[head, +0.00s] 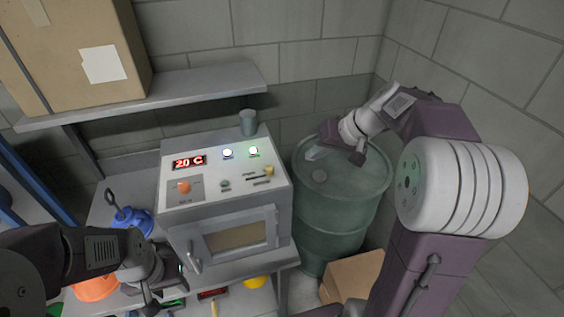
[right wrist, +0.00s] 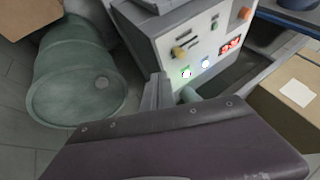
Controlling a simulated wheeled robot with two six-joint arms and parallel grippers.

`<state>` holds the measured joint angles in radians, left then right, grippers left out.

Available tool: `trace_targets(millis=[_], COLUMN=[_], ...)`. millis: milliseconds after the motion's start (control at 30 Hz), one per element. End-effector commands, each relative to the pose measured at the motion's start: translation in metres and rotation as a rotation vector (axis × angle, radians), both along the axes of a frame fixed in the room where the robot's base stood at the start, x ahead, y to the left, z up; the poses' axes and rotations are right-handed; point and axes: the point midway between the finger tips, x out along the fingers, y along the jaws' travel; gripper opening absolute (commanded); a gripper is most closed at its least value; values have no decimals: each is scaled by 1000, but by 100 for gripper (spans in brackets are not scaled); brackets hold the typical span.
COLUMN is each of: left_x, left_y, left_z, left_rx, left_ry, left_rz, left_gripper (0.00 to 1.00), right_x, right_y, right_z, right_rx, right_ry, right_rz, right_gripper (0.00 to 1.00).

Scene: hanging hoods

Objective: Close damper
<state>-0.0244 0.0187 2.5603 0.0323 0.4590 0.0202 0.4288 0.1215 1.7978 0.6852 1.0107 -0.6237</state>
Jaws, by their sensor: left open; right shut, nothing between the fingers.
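A grey oven-like box (head: 225,200) stands on a bench. Its sloped panel has a yellow knob (head: 269,170) beside dark slots at the right end; the knob also shows in the right wrist view (right wrist: 180,51). This may be the damper control; no label is readable. A short grey pipe (head: 248,123) rises behind the box's top. My right gripper (head: 316,152) is shut and empty above the green drum, right of the panel and apart from the knob. My left gripper (head: 160,285) is open, low at the left, near the door handle (head: 194,257).
A green drum (head: 340,215) stands right of the box, with a cardboard box (head: 352,277) below. A shelf (head: 190,88) with a large carton (head: 70,50) runs along the back wall. A blue object (head: 133,222) and an orange one (head: 97,288) are at the left.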

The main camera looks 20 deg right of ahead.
Motion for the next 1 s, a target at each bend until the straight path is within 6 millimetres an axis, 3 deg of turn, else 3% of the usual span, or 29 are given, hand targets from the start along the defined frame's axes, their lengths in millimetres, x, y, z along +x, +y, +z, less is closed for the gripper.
trace_targets(millis=[267, 667, 800, 1000], left_x=[0, 0, 0, 0], left_y=[0, 0, 0, 0], left_z=[4, 23, 39, 45], left_rx=[0, 0, 0, 0], left_ry=[0, 0, 0, 0], left_rz=[0, 0, 0, 0], left_gripper=[47, 47, 47, 47], right_x=[6, 46, 52, 56], right_y=[6, 38, 60, 75], right_z=[-11, -79, -77, -80], right_rx=[2, 0, -1, -3], right_ry=[3, 6, 4, 1], right_rz=[3, 3, 4, 2], right_gripper=[0, 0, 0, 0])
